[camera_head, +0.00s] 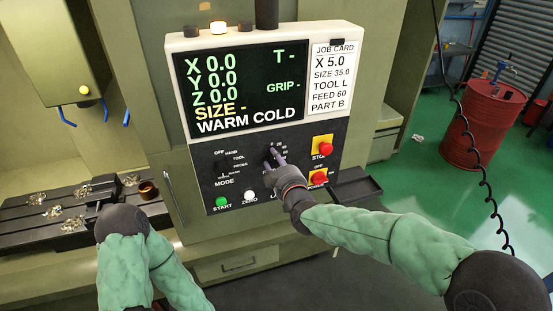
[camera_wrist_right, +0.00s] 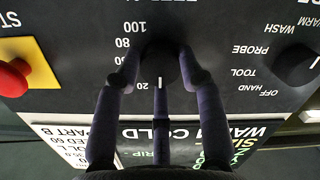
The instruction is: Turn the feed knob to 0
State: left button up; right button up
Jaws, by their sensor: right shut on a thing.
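The feed knob (camera_head: 267,155) is a dark dial on the black control panel, left of the stop button. My right gripper (camera_head: 276,160) reaches it from the lower right. In the right wrist view, seen upside down, the fingers of my right gripper (camera_wrist_right: 160,76) are closed around the dark knob (camera_wrist_right: 160,50). The knob's white mark points down in that view, just right of the printed 20 (camera_wrist_right: 142,86). The 80 and 100 show at upper left; a 0 is not visible, and a finger covers the area below the mark. My left gripper is not in view.
The mode knob (camera_head: 222,165) sits left of the feed knob; it also shows in the right wrist view (camera_wrist_right: 298,64). The red stop button (camera_head: 325,148) is at the right. The green start button (camera_head: 222,201) and white zero button (camera_head: 249,195) are below.

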jog(key=shift+w+r, duration=0.1)
jog(key=shift+r, duration=0.45)
jog(key=o, duration=1)
jog(key=shift+o, duration=0.7)
jog(key=shift+a+f, duration=0.1)
jog(key=shift+f, duration=0.2)
jog(key=shift+f, duration=0.1)
jog(key=v, duration=1.2)
